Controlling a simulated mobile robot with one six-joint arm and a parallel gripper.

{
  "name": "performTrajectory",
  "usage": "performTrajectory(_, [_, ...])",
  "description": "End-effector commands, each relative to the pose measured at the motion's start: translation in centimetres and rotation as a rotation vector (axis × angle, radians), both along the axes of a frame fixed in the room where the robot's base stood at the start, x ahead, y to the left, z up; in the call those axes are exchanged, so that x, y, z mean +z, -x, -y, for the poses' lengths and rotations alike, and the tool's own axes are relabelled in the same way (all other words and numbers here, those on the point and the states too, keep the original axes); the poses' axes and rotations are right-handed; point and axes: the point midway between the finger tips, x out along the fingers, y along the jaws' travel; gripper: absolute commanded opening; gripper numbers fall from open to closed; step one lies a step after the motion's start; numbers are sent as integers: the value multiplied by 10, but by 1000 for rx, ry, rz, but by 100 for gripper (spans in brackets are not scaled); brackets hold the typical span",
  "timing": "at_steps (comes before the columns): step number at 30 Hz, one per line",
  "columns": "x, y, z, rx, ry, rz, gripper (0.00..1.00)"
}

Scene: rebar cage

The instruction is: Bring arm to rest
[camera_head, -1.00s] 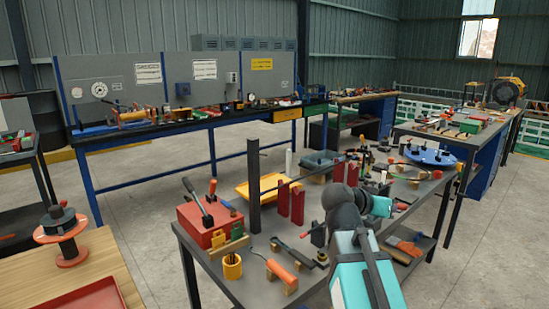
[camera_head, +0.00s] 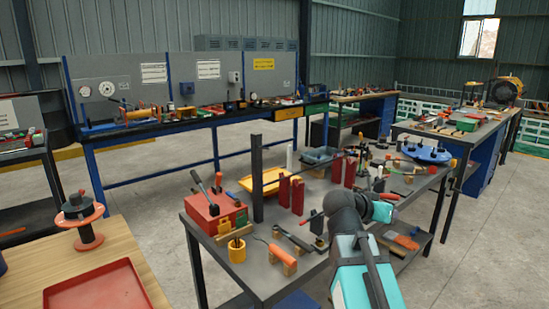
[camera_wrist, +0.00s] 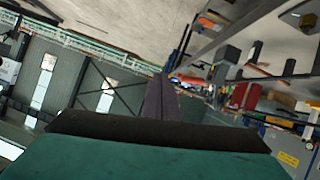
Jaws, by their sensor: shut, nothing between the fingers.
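My arm (camera_head: 360,265), teal with dark grey joints, rises from the bottom of the head view in front of the grey workbench. Its bent grey elbow and a short teal link overlap the bench's right part. In the wrist view, my gripper (camera_wrist: 162,98) shows as two dark fingers pressed together. They are empty and touch nothing that I can see. In the head view the fingers cannot be made out clearly.
The grey workbench (camera_head: 275,278) holds a red box (camera_head: 212,212), a yellow tray (camera_head: 262,181), a dark upright post (camera_head: 256,180) and several tools. A wooden table (camera_head: 140,270) with a red tray (camera_head: 100,290) and a spool (camera_head: 80,222) stands at left. Open concrete floor lies right.

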Motion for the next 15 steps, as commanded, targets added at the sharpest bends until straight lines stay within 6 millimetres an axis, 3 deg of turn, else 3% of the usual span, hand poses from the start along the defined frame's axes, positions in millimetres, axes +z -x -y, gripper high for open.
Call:
performTrajectory(8, [-29, -2, 3, -4, 2, -52, 0])
performTrajectory(15, [-74, -2, 6, -9, 4, -131, 0])
